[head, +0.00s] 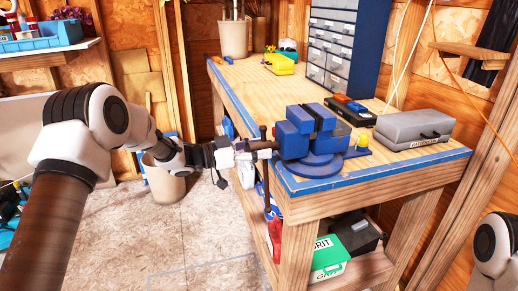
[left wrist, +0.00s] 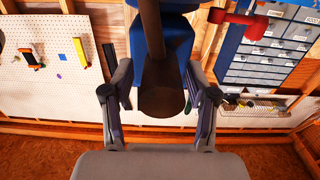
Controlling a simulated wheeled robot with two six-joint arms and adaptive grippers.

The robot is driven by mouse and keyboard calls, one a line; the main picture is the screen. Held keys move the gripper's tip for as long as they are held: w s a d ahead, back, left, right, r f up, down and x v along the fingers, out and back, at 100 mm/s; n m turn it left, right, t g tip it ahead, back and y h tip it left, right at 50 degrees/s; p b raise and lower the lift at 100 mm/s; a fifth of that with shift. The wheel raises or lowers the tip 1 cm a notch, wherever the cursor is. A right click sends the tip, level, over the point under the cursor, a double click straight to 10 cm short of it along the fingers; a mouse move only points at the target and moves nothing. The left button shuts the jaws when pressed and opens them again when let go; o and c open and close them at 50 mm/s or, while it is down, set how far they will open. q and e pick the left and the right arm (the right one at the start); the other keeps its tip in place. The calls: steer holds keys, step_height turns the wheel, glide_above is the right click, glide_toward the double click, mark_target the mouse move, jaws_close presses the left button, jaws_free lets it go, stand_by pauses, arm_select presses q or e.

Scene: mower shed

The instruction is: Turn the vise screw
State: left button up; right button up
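The blue vise (head: 312,135) is mounted on the near corner of the workbench. Its screw points left toward my left gripper (head: 243,152), with a dark handle bar (head: 263,132) standing near upright. In the left wrist view, the dark brown round screw end (left wrist: 161,101) faces the camera between the two fingers of the left gripper (left wrist: 158,85). The fingers stand apart, one on each side, with narrow gaps showing; contact is not clear. The bar (left wrist: 151,28) runs up from the screw end, and blue vise body (left wrist: 179,38) shows behind. My right gripper is out of view.
The workbench (head: 290,205) has a blue edge. A grey case (head: 412,128), a yellow item (head: 279,64) and a drawer cabinet (head: 335,45) stand on it. A green box (head: 328,258) is below. Floor left of the bench is mostly clear, with a bin (head: 163,182) farther back.

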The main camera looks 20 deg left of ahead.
arm_select(q)
steer(key=c, duration=0.6)
steer(key=shift+f, duration=0.1)
steer(key=shift+c, duration=0.6)
steer(key=shift+f+m, duration=0.1)
steer(key=shift+m, duration=0.2)
steer(key=shift+f+m+b, duration=0.1)
steer(key=shift+m+b, duration=0.6)
steer(key=shift+m, duration=0.1)
steer(key=m+b, duration=0.3)
steer(key=m, duration=0.2)
steer(key=shift+f, duration=0.15)
steer(key=m+b, duration=0.5)
steer(key=m, duration=0.1)
steer(key=shift+w+m+b, duration=0.1)
steer(key=shift+m+b, duration=1.5)
steer(key=shift+m, duration=0.1)
steer(key=shift+r+m+b, duration=0.2)
steer(key=shift+m+b, duration=1)
steer(key=shift+b, duration=0.1)
